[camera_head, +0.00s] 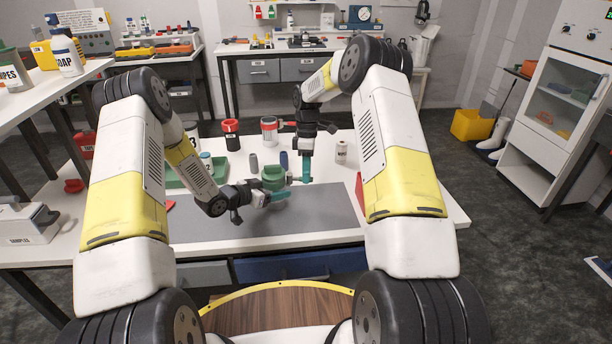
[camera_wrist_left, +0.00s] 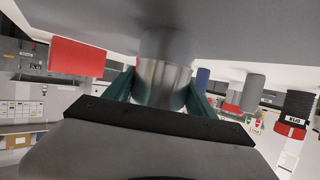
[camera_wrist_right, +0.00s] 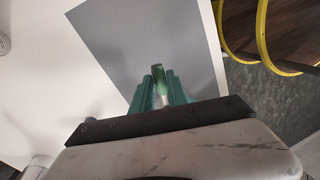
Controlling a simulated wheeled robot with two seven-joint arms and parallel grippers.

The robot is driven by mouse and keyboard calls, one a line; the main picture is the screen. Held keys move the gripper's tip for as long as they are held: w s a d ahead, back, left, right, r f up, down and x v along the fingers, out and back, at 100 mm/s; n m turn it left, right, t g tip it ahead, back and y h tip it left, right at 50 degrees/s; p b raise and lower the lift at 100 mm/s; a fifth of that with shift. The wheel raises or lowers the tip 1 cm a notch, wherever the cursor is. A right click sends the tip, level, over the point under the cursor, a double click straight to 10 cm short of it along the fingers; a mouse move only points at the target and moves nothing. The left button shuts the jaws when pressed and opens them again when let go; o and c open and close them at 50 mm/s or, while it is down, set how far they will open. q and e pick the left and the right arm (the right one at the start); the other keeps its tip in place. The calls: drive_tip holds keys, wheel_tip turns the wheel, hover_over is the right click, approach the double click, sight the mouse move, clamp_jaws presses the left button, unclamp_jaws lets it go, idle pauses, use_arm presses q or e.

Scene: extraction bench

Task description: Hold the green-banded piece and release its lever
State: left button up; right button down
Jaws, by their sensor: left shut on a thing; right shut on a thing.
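The green-banded piece (camera_head: 272,176) stands on the bench near the back edge of the grey mat, its green top showing in the head view. My left gripper (camera_head: 278,196) is shut around its body from the front. The left wrist view shows a shiny metal cylinder (camera_wrist_left: 162,80) between the left fingers (camera_wrist_left: 160,88). My right gripper (camera_head: 306,178) points down just right of the piece. In the right wrist view its fingers (camera_wrist_right: 160,92) are shut on a green-tipped lever (camera_wrist_right: 158,72). The lever's joint to the piece is hidden.
A black-and-red canister (camera_head: 231,134) and a grey canister with a red lever (camera_head: 269,130) stand behind. A grey cylinder (camera_head: 254,163), a blue cylinder (camera_head: 284,160) and a white labelled container (camera_head: 341,151) are nearby. A green tray (camera_head: 174,179) lies left. The grey mat (camera_head: 300,220) is clear in front.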

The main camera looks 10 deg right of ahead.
drive_tip(key=shift+w+n, duration=0.25)
drive_tip(key=shift+n, duration=0.25)
drive_tip(key=c, duration=1.3)
unclamp_jaws()
wheel_tip(320, 180, up, 12)
drive_tip(key=w, duration=0.2)
drive_tip(key=shift+w+d, duration=0.15)
drive_tip(key=shift+d, duration=0.05)
drive_tip(key=shift+f, duration=0.1)
